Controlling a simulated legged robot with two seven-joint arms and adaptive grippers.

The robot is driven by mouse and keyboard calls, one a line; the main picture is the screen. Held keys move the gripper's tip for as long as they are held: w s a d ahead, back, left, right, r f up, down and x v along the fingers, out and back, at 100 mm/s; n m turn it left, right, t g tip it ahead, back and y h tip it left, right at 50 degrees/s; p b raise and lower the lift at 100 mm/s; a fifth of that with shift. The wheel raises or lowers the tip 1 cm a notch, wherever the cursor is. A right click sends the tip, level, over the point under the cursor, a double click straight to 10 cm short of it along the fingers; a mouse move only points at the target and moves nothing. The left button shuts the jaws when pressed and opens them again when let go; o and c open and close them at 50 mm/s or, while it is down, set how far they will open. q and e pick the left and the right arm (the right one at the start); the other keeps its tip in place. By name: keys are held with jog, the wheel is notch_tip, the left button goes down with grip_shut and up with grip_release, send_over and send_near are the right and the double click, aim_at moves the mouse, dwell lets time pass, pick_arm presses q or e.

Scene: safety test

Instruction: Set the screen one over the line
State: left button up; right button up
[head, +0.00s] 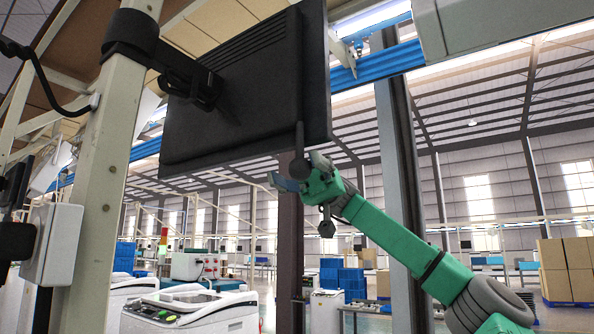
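The screen (240,100) is a large dark monitor seen from behind and below. It hangs tilted on a black bracket (188,80) fixed to a pale post (105,190). Its display face is hidden. My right gripper (300,172) comes in from the right on a green arm, at the screen's lower right corner. Its fingers look spread, with nothing between them. A dark part of it overlaps the screen's edge; I cannot tell whether it touches. My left gripper is not in view. No line on the floor can be made out.
A blue beam (375,68) runs overhead behind the screen. A dark upright column (290,250) stands behind my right gripper. A white machine (190,310) stands below left. Stacked cartons (567,268) and blue crates (343,277) stand farther back. A white box (52,243) is at the left.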

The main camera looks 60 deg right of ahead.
jog(key=shift+w+d, duration=0.1)
jog(key=shift+d, duration=0.1)
jog(key=shift+s+d, duration=0.2)
jog(key=shift+d, duration=0.6)
jog(key=w+d, duration=0.2)
jog(key=d, duration=0.8)
jog(key=shift+w+d+f, duration=0.15)
jog(key=shift+w+f, duration=0.05)
jog(key=shift+w, duration=0.15)
jog(key=shift+d, duration=0.35)
